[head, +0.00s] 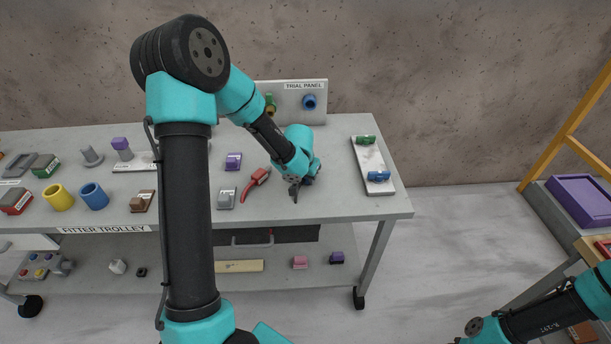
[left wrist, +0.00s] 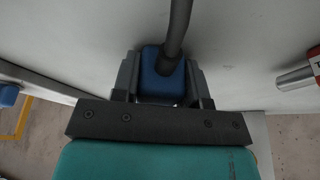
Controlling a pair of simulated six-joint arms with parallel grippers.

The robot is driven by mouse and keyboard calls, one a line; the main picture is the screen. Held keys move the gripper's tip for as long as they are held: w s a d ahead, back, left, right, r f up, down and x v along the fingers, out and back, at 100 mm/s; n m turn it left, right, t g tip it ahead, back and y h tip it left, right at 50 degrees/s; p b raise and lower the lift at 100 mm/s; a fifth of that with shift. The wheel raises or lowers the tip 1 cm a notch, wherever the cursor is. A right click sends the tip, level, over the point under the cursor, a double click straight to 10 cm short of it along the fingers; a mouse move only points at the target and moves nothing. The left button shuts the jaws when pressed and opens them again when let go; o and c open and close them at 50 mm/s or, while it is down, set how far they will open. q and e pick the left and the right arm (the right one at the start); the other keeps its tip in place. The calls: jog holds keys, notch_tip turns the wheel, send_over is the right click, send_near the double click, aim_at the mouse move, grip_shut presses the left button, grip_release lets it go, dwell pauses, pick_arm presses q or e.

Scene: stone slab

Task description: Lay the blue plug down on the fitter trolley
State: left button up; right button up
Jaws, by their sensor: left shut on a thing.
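My left gripper (head: 296,190) is low over the front right part of the fitter trolley (head: 340,204), pointing down. In the left wrist view it is shut on the blue plug (left wrist: 158,80), whose thick grey cable (left wrist: 178,30) runs away from it. In the head view the plug is mostly hidden by the gripper and wrist. I cannot tell whether the plug touches the trolley top. The trial panel (head: 290,88), with a blue socket (head: 309,102), stands at the back of the trolley. My right arm enters at the lower right; its gripper is out of frame.
A red-handled tool (head: 256,183) and a grey block (head: 226,197) lie left of the gripper. A white plate (head: 368,157) bearing green and blue parts lies to the right. Bare top lies between plate and gripper. The trolley's front edge is close.

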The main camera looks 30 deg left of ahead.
pick_arm(q)
jog(key=shift+s+f, duration=0.2)
jog(key=shift+f, duration=0.4)
jog(key=shift+s+f, duration=0.15)
jog(key=shift+f, duration=0.45)
jog(key=o, duration=0.8)
jog(key=shift+o, duration=0.3)
jog(key=shift+r, duration=0.65)
jog(key=shift+o, duration=1)
jog(key=v, duration=1.8)
jog(key=shift+w+r, duration=0.3)
jog(key=shift+w, duration=0.05)
